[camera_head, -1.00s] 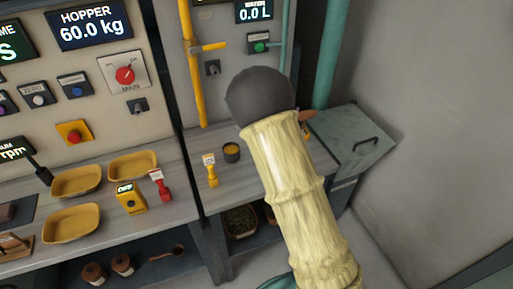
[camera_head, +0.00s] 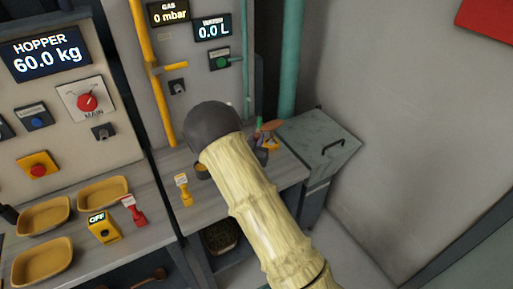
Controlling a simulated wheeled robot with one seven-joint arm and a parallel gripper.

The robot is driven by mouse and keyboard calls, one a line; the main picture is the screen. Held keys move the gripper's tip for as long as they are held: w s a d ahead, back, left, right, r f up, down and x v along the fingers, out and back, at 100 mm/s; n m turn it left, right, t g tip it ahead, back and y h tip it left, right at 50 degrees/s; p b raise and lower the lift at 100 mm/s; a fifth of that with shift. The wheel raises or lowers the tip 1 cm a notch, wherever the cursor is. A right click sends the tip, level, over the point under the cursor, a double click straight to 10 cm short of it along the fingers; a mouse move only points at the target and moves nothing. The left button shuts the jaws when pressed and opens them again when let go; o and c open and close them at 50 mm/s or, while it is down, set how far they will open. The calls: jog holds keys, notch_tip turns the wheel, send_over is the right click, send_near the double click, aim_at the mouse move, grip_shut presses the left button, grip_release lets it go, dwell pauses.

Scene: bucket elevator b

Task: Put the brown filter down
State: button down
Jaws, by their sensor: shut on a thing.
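My own pale, bamboo-like arm with its dark round joint hides much of the bench's right part. Past it, my gripper (camera_head: 262,150) shows only in part, dark and small, above the right end of the bench. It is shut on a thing. A small brown piece (camera_head: 270,126) shows at the gripper, and I take it for the brown filter. Most of its shape is hidden or too small to read. I cannot tell whether it touches the bench top (camera_head: 290,174).
A yellow stamp-like tool (camera_head: 184,190) and a dark cup (camera_head: 202,171) stand left of my arm. A grey-green bin (camera_head: 316,140) with a handle stands right of the bench. Yellow trays (camera_head: 103,191), a yellow box (camera_head: 104,228) and a red tool (camera_head: 134,211) occupy the left bench.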

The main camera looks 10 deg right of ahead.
jog(key=shift+d+f+p, duration=0.1)
jog(key=shift+f+p, duration=0.4)
jog(key=shift+f, duration=1.5)
jog(key=shift+f, duration=0.2)
jog(key=c, duration=1.3)
grip_release()
jog(key=shift+c, duration=0.2)
jog(key=shift+s+r, duration=0.1)
jog(key=shift+r, duration=0.1)
jog(key=b+v, duration=0.4)
jog(key=v, duration=0.8)
jog(key=shift+d, duration=0.1)
